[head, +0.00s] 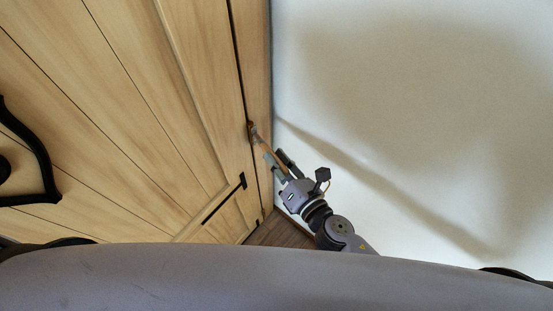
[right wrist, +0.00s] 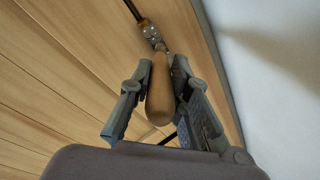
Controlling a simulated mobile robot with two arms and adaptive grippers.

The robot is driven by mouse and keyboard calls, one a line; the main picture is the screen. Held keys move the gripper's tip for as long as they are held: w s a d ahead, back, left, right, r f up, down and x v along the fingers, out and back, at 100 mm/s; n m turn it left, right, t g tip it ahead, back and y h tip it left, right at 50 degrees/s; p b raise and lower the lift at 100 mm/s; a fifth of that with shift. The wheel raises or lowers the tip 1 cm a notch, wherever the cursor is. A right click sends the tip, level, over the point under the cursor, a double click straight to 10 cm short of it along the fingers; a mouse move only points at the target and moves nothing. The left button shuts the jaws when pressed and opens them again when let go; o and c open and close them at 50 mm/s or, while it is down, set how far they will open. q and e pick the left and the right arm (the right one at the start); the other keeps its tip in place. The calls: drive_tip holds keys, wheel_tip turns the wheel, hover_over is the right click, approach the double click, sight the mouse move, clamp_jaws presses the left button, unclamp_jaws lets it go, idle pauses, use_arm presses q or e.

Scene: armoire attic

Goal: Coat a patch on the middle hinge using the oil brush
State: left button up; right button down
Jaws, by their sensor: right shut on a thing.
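The oil brush (head: 264,145) has a wooden handle, and its far end reaches the seam at the wooden armoire's right edge. In the right wrist view its rounded handle (right wrist: 160,92) points back toward my palm. My right gripper (head: 277,161) is shut on this handle; its two fingers also show in the right wrist view (right wrist: 157,84). A small metal hinge (head: 251,127) sits on the seam at the brush's far end. The bristles are too small to make out, and I cannot tell whether they touch the hinge. My left gripper is not in view.
The armoire door (head: 130,110) fills the left, with a black curved fitting (head: 45,170) and a dark bar (head: 225,199) lower down. A pale wall (head: 420,100) is at the right. A bit of brown floor (head: 278,233) shows below.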

drive_tip(key=shift+r+p, duration=1.4)
drive_tip(key=shift+r, duration=0.9)
wheel_tip(320, 180, down, 10)
drive_tip(key=b, duration=0.9)
drive_tip(key=shift+f, duration=0.1)
drive_tip(key=shift+s+d+b, duration=0.55)
drive_tip(key=shift+s+d, duration=0.35)
drive_tip(key=shift+d, duration=0.3)
drive_tip(key=shift+s+d+b, duration=0.55)
drive_tip(key=shift+s+d, duration=0.3)
drive_tip(key=shift+d, duration=0.3)
